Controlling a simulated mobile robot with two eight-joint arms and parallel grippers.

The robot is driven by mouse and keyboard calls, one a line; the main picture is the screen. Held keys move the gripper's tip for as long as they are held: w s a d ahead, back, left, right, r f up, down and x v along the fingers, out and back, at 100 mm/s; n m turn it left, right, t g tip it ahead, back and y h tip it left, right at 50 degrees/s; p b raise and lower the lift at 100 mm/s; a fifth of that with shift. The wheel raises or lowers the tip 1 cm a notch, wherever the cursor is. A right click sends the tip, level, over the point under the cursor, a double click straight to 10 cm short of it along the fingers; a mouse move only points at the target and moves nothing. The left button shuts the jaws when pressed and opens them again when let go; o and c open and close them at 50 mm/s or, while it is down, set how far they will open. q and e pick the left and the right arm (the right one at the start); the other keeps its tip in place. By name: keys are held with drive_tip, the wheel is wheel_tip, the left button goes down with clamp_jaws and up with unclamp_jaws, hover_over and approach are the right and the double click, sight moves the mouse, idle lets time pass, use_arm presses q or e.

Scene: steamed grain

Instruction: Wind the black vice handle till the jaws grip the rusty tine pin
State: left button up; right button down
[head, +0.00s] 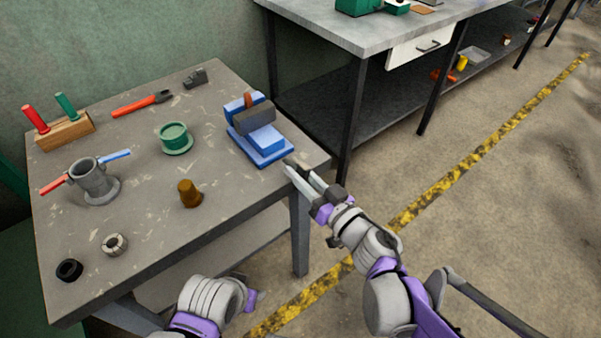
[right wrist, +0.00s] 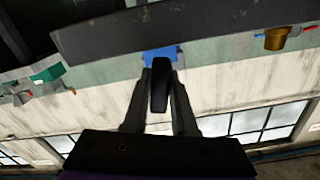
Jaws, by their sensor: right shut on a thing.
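The blue vice (head: 270,156) stands at the right corner of the near table. A rusty brown pin (head: 248,100) stands up between its back blue part and the dark grey block; whether the jaws touch it is too small to tell. My right gripper (head: 291,166) is at the vice's front, by the table edge. In the right wrist view it is shut on the black vice handle (right wrist: 160,85), with a patch of the blue vice (right wrist: 164,52) behind. My left gripper is not in view; only part of my left arm shows at the bottom.
On the table are a green pot (head: 174,137), a brown cup-like piece (head: 189,194), a grey cylinder with red and blue bars (head: 95,181), two small rings and a wooden block (head: 64,133) with handled tools. A second bench (head: 330,25) stands behind, at right.

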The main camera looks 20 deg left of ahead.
drive_tip(key=c, duration=0.7)
unclamp_jaws()
drive_tip(key=p+v, duration=0.1)
drive_tip(key=v, duration=1)
drive_tip(key=shift+p, duration=0.35)
